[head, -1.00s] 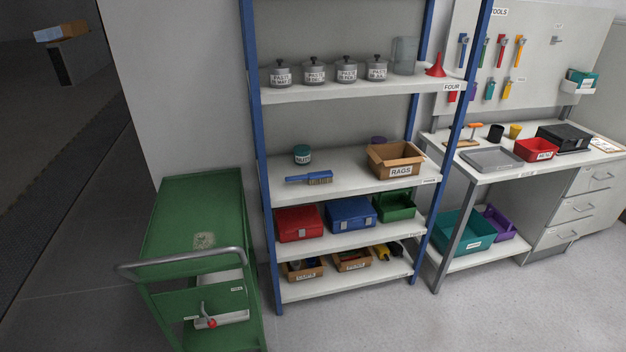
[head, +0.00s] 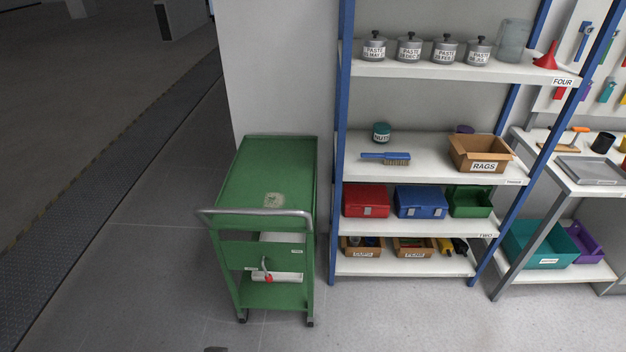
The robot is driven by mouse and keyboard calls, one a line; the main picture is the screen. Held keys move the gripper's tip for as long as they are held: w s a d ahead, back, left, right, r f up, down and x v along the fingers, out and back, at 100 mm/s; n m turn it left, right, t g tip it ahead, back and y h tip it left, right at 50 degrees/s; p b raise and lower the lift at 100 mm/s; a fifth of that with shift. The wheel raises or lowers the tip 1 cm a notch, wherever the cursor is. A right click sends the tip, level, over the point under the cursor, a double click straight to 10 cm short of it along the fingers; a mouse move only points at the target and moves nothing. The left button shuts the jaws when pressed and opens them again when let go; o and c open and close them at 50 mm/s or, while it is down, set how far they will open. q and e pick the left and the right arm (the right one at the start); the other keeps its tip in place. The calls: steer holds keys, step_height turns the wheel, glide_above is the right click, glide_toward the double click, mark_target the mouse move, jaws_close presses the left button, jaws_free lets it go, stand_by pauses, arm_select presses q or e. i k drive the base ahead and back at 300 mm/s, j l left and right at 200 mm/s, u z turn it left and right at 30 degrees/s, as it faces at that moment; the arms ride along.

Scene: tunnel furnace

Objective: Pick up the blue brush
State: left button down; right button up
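The blue brush (head: 386,157) lies on the middle shelf (head: 430,172) of the blue-framed rack in the head view. Its blue handle points left and its tan bristles are at the right end. It lies in front of a teal-lidded jar and left of the cardboard RAGS box. Nothing covers it.
A green cart (head: 262,175) stands on the floor left of the rack. The teal-lidded jar (head: 381,132) and the RAGS box (head: 480,155) share the brush's shelf. A workbench (head: 590,185) stands at the right. The floor (head: 400,315) before the rack is clear.

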mark_target(393, 158)
steer(key=i+l, duration=0.25)
steer(key=i, duration=0.2)
steer(key=i+l, duration=0.25)
steer(key=i, duration=0.2)
steer(key=i+l, duration=0.25)
steer(key=i, duration=0.25)
steer(key=i+l, duration=0.25)
steer(key=i, duration=0.2)
steer(key=i+l, duration=0.25)
steer(key=i, duration=0.2)
